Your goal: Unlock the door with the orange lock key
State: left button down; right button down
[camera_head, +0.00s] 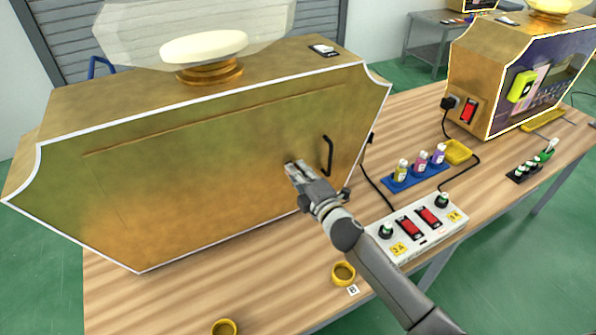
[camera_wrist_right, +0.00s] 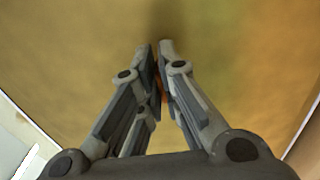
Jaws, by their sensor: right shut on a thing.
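The door (camera_head: 200,165) is the gold front panel of the large gold machine, with a black handle (camera_head: 327,155) near its right side. The door looks closed. My right gripper (camera_head: 293,169) is at the door face, left of the handle, fingers pointing at the panel. In the right wrist view its fingers (camera_wrist_right: 157,52) are close together against the gold surface, with a sliver of the orange lock key (camera_wrist_right: 162,88) between them. Most of the key is hidden by the fingers. The lock itself is hidden; I cannot tell whether the key is in it. My left gripper is out of view.
A white power strip (camera_head: 420,228) with red switches and a blue rack (camera_head: 415,178) of small bottles stand right of my arm. Yellow rings (camera_head: 343,273) lie near the front edge. A second gold machine (camera_head: 500,75) stands at the back right.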

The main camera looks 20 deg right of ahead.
dwell(0.3)
jog(key=c, duration=1.6)
grip_release()
jog(key=shift+c, duration=0.2)
jog(key=v, duration=1.2)
